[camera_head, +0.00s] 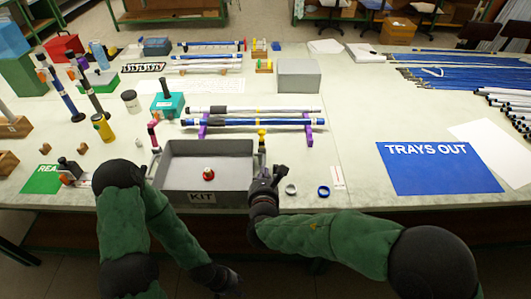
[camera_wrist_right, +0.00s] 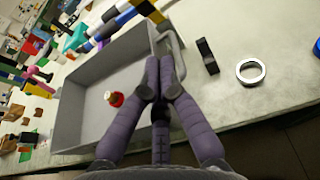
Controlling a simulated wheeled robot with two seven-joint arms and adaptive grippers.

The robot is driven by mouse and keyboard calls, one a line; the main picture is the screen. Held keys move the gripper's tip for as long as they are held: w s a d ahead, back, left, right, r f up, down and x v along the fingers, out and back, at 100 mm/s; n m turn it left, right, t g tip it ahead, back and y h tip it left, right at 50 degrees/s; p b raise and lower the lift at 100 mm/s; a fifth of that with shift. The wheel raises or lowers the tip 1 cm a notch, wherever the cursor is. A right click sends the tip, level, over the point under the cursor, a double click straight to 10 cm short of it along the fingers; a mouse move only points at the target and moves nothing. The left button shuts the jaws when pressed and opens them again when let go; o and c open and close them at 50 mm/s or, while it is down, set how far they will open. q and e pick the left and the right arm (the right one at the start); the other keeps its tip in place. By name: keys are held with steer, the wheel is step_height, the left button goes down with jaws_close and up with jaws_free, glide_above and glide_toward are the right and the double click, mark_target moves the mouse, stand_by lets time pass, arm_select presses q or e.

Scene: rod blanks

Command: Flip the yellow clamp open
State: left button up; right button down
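In the right wrist view a yellow part (camera_wrist_right: 147,9) shows at the top, beyond the fingertips, partly cut by the frame edge. My right gripper (camera_head: 264,180) is over the tray's right side, nearer the front than the clamp and apart from it. In the wrist view its purple fingers (camera_wrist_right: 160,62) are together by the tray handle (camera_wrist_right: 178,52), with nothing seen between them. My left gripper (camera_head: 228,282) hangs low in front of the table; its fingers are unclear.
A red knobbed item (camera_head: 208,174) sits in the tray. A pink clamp (camera_head: 152,130) stands at the tray's left. Rods (camera_head: 240,121) lie across purple supports behind it. A grey ring (camera_head: 291,189) and a blue ring (camera_head: 323,191) lie to the right.

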mark_target(264, 144)
steer(key=b+x, duration=0.1)
steer(key=x, duration=0.2)
steer(key=b+x, duration=0.1)
steer(key=x, duration=0.2)
steer(key=shift+w+f, duration=0.25)
steer(key=shift+f, duration=0.05)
steer(key=shift+w+r, duration=0.75)
steer(key=shift+w, duration=0.25)
steer(key=shift+w+r, duration=0.4)
steer(key=shift+w, duration=0.25)
steer(key=shift+w+r+g+p, duration=0.15)
steer(key=shift+r+g+p, duration=0.15)
steer(key=shift+p, duration=0.5)
